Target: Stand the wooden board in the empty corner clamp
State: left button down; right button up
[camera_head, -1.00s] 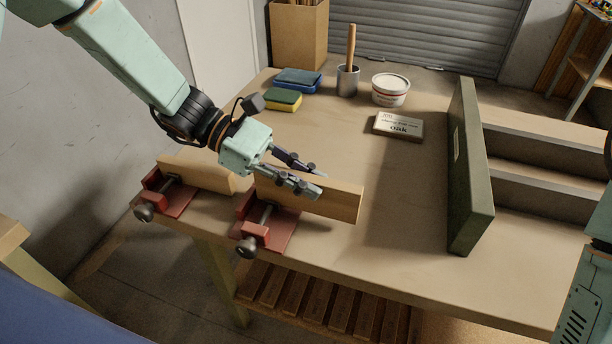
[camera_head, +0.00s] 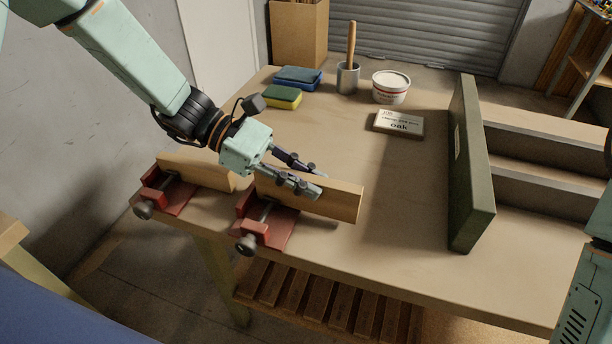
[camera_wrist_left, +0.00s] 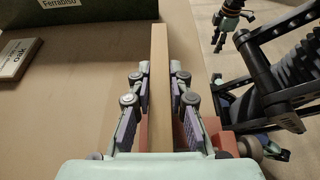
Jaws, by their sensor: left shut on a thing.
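The wooden board (camera_head: 338,201) stands on its long edge at the right-hand red corner clamp (camera_head: 250,231), its left end at the clamp and its right end reaching out over the table. My left gripper (camera_head: 322,185) is shut on the board from above. In the left wrist view the two fingers (camera_wrist_left: 158,95) lie on either side of the board (camera_wrist_left: 160,62), and red clamp parts (camera_wrist_left: 220,138) show beside it. How deep the board sits in the clamp is hidden.
Another board (camera_head: 198,170) stands in the left red clamp (camera_head: 152,194). An oak sign (camera_head: 398,123), a white tub (camera_head: 390,88), a cup with a handle (camera_head: 348,78) and sponges (camera_head: 284,97) sit behind. The middle table is clear.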

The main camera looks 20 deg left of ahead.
pick_arm(q)
jog(key=shift+f, duration=0.45)
dwell(0.3)
dwell(0.8)
jog(key=c, duration=1.2)
grip_release()
jog(key=shift+o, duration=0.6)
jog(key=shift+o, duration=1.2)
jog(key=shift+r, duration=0.1)
